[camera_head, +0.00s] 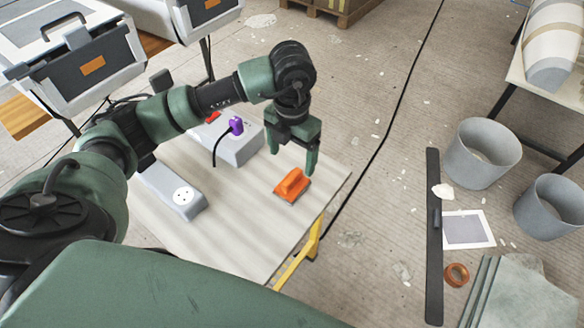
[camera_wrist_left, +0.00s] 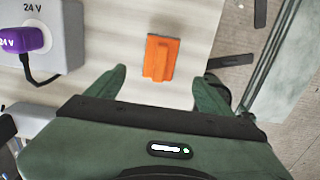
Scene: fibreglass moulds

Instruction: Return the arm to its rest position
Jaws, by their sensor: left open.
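My left gripper (camera_head: 293,160) is open and empty above the right part of a small wooden table (camera_head: 238,222). An orange block-like tool with a raised handle (camera_head: 292,186) lies on the tabletop just below and beyond the fingertips. In the left wrist view the orange tool (camera_wrist_left: 160,59) shows ahead of the two spread fingers (camera_wrist_left: 158,88), apart from them. My left arm reaches out over the table from the left. My right gripper is not in either view.
A grey box with a purple plug (camera_head: 236,125) and black cable stands on the table behind the gripper. A grey socket box (camera_head: 180,192) sits nearer. Grey buckets (camera_head: 482,153), a dark bar (camera_head: 434,235) and grey slabs (camera_head: 515,295) are on the floor at right.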

